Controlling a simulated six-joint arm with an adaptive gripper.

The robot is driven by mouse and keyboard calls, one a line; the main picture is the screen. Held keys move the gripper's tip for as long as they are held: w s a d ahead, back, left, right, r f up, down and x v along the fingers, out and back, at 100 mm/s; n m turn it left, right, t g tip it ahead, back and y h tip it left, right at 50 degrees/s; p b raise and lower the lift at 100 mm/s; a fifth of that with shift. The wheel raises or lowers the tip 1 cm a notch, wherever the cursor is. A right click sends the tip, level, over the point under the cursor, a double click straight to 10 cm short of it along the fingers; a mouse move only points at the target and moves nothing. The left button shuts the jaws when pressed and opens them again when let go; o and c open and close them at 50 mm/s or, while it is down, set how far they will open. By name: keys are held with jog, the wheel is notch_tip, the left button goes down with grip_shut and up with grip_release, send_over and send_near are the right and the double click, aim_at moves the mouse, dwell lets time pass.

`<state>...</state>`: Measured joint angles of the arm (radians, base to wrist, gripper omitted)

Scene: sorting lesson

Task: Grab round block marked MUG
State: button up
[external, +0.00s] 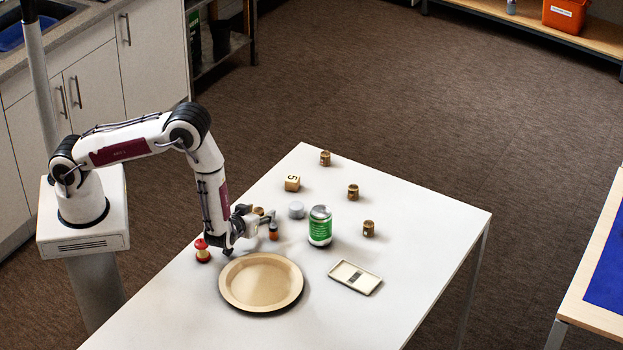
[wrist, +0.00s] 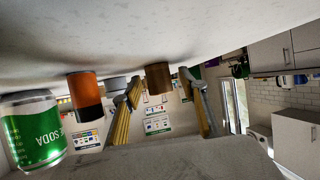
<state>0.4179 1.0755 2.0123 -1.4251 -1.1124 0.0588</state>
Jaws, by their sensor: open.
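Several small brown round blocks stand on the white table: one at the back (external: 325,158), one in the middle right (external: 353,191) and one farther forward (external: 369,228). Another brown round block (external: 258,211) is partly hidden by my gripper (external: 256,217). In the wrist view, which is upside down, a brown round block (wrist: 159,78) shows between the two spread fingers of my gripper (wrist: 167,104). The fingers are open, low over the table, and hold nothing. I cannot read the word MUG on any block.
An orange and dark jar (external: 273,231), grey cylinder (external: 296,210) and green soda can (external: 320,226) stand close by.

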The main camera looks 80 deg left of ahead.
aim_at(258, 210)
dwell(0.4)
jog(key=c, duration=1)
jog(key=shift+r, duration=0.2)
jog(key=shift+r, duration=4.8)
